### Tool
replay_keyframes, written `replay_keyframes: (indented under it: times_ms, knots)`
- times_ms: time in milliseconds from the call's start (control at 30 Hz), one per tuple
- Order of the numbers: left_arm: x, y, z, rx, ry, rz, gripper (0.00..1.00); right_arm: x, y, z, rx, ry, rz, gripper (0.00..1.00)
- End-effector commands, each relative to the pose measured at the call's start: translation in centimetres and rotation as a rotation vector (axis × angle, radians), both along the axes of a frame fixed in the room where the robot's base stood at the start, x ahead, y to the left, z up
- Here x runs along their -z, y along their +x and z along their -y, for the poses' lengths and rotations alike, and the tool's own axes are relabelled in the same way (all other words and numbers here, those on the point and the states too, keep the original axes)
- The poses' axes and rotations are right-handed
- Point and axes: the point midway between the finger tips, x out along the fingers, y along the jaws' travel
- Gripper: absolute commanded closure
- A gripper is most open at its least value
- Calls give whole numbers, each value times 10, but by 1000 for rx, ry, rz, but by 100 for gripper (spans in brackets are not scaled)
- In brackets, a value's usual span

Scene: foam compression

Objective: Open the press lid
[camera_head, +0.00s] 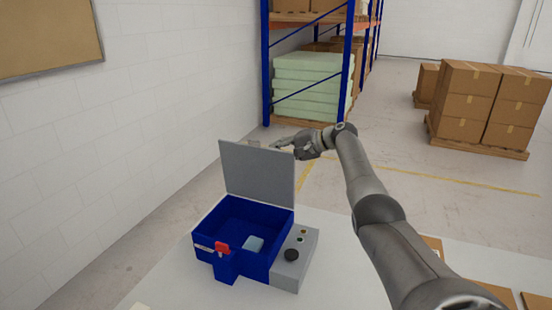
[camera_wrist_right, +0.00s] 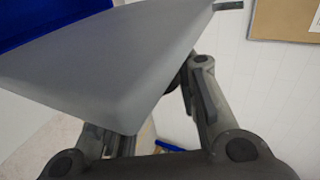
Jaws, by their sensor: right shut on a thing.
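The press is a blue box (camera_head: 214,234) with a grey control side (camera_head: 300,262) on the white table. Its grey lid (camera_head: 258,174) stands upright at the back edge, so the box is open. A small light blue block (camera_head: 253,243) lies inside. A red latch (camera_head: 221,246) is on the front. My right gripper (camera_head: 284,144) is at the lid's upper right corner, shut on the lid. In the right wrist view the lid (camera_wrist_right: 110,65) passes between the fingers and hides part of them. My left gripper is not in view.
The white table (camera_head: 340,265) is clear around the press. Brown boards (camera_head: 485,292) lie at its right, beside my right arm. A white wall stands at the left. A blue rack (camera_head: 347,65) and stacked cartons (camera_head: 470,95) stand on the floor behind.

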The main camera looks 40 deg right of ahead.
Motion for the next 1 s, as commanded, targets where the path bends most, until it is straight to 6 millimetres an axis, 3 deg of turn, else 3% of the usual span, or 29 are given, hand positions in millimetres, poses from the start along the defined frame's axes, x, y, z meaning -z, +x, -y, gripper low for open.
replay_keyframes:
  times_ms: [767, 800, 933, 1000]
  knots:
    - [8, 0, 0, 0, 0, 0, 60, 1, 1, 4, -1, 29, -18, 100]
    - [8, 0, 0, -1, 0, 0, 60, 1, 1, 4, -1, 28, -19, 67]
    - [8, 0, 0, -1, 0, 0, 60, 1, 1, 4, -1, 28, -19, 50]
    - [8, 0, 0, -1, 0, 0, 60, 1, 1, 4, -1, 29, -18, 49]
